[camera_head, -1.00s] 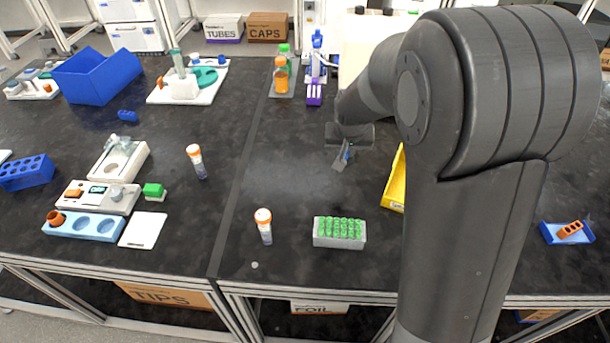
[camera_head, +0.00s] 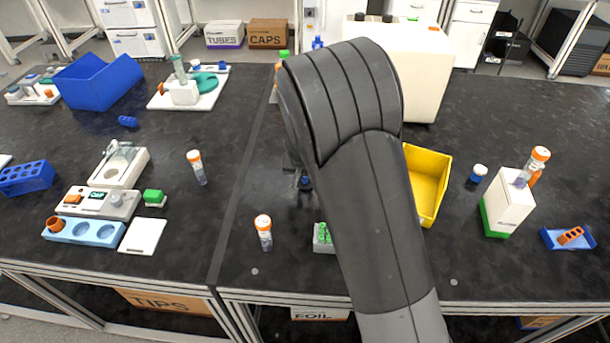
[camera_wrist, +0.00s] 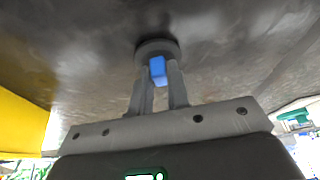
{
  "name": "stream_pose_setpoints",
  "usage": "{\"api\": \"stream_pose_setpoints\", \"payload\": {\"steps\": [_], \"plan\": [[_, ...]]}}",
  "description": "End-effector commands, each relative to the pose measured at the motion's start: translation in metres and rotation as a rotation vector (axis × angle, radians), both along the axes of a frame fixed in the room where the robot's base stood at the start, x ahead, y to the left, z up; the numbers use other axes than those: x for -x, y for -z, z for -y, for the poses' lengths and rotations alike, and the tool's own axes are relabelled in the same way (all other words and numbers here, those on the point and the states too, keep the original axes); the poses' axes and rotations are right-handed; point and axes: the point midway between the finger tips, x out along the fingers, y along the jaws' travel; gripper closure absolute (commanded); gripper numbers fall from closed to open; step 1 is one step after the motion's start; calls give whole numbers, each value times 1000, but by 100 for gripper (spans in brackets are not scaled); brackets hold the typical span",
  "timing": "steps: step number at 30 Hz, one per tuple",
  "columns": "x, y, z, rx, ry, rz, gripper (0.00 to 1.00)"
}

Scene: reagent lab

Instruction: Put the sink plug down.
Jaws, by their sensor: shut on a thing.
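The sink plug shows in the wrist view as a grey round disc (camera_wrist: 150,45) with a blue grip (camera_wrist: 157,70). My gripper (camera_wrist: 158,84) is shut on the blue grip, and the disc lies beyond the fingertips. The disc is close to the dark bench top (camera_wrist: 90,40); I cannot tell whether it touches. In the head view my arm hides most of the gripper, and a small dark-blue bit shows at its tip (camera_head: 305,183).
A yellow bin (camera_head: 428,183) is to the right. Another capped tube (camera_head: 197,167) stands left. The bench between that tube and my gripper is clear.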

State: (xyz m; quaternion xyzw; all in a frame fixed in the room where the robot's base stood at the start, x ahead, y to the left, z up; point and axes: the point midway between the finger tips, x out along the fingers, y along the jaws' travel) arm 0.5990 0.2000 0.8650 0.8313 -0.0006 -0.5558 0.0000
Motion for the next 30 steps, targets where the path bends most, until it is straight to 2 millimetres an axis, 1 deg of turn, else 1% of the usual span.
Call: {"api": "stream_pose_setpoints", "payload": {"steps": [10,11,18,26,30], "plan": [[0,4,0,0,0,1,100],[0,4,0,-1,0,1,83],[0,3,0,-1,0,1,63],[0,2,0,-1,0,2,62],[3,-8,-1,-2,-1,3,62]]}}
